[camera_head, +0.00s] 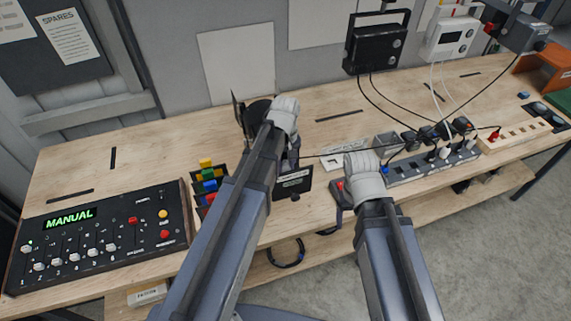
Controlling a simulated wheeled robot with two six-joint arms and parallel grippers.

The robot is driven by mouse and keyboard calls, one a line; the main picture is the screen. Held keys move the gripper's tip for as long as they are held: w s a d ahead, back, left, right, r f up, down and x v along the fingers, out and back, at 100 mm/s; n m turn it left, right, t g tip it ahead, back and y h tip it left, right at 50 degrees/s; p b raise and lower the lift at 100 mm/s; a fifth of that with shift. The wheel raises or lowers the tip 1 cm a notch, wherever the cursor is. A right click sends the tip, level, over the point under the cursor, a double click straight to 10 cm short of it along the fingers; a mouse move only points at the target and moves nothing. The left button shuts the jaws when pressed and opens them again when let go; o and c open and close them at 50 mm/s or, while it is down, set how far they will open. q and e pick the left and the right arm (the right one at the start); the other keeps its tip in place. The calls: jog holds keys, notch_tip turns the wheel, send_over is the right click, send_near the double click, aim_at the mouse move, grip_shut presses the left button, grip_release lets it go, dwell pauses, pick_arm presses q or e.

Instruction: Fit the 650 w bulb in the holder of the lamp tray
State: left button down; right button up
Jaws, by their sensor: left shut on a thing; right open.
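My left gripper (285,108) reaches over the middle of the bench, beside and partly in front of a black lamp-like fixture (240,112) with upright flaps. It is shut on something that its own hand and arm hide. A dark panel with a pale label (293,181) stands just below and right of that hand. My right gripper (364,172) is open, low over the bench beside a small dark device with a red part (340,187). Its fingertips are mostly hidden. I cannot make out the 650 w bulb, the holder or a marked lamp tray.
A control desk reading MANUAL (70,218) fills the left front. A rack of coloured items (207,180) stands beside my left arm. Power strips with plugs (430,163) and cables lie on the right. The back left bench is mostly clear.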

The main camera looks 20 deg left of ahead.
pick_arm(q)
jog(key=shift+f+b, duration=0.65)
jog(key=shift+f, duration=0.1)
jog(key=shift+c, duration=2.2)
grip_release()
jog(key=shift+r, duration=0.1)
notch_tip(320, 180, up, 8)
jog(key=p, duration=0.8)
jog(key=shift+f, duration=0.2)
